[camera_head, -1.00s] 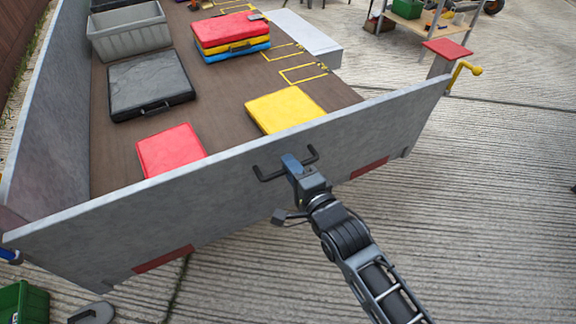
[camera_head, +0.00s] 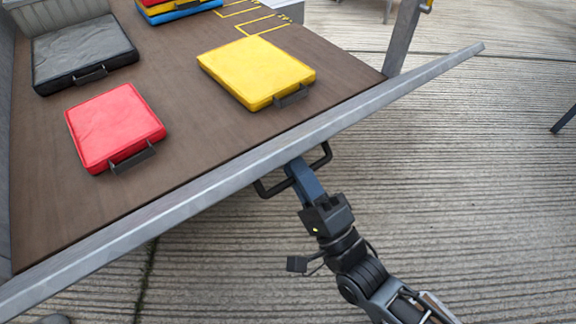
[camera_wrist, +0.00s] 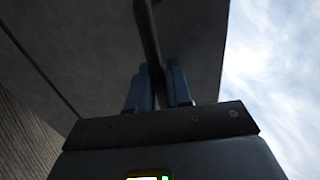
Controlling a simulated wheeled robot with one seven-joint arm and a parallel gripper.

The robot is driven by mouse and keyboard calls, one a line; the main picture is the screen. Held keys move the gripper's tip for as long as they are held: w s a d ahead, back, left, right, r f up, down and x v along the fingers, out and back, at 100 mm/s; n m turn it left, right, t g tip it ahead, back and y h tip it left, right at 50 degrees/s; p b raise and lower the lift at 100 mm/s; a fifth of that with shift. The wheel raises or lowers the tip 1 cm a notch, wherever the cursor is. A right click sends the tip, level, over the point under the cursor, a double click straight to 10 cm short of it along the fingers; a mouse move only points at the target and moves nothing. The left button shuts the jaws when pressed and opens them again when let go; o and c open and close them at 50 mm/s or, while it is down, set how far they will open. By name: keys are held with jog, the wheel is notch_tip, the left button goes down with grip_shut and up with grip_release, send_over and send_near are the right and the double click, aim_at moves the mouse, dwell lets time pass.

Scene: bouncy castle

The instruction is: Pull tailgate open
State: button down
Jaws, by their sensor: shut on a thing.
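The grey metal tailgate (camera_head: 210,193) spans the end of the trailer bed in the head view. It is tilted outward, and I see mostly its top edge. A black handle (camera_head: 327,155) is fixed to its outer side. My gripper (camera_head: 295,170) is shut on the middle of the handle bar. In the wrist view, the two blue fingers (camera_wrist: 157,88) close around the dark handle bar (camera_wrist: 149,35), with the dark tailgate face (camera_wrist: 196,35) behind it. The tailgate's lower part is hidden in the head view.
On the brown trailer bed (camera_head: 190,140) lie a red pad (camera_head: 112,125), a yellow pad (camera_head: 255,70), a black pad (camera_head: 80,52) and a stack of coloured pads (camera_head: 175,8). A grey post (camera_head: 403,38) stands at the bed's right corner. The concrete ground (camera_head: 460,190) to the right is clear.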

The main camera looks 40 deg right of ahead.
jog(key=s+f+b, duration=0.2)
jog(key=f+b, duration=0.3)
jog(key=f, duration=0.4)
jog(key=s+f+b, duration=0.2)
jog(key=f+b, duration=0.4)
jog(key=f, duration=0.4)
jog(key=shift+s, duration=0.35)
jog(key=shift+r, duration=0.1)
jog(key=c, duration=1.2)
grip_release()
jog(key=p+v, duration=0.1)
jog(key=v, duration=0.7)
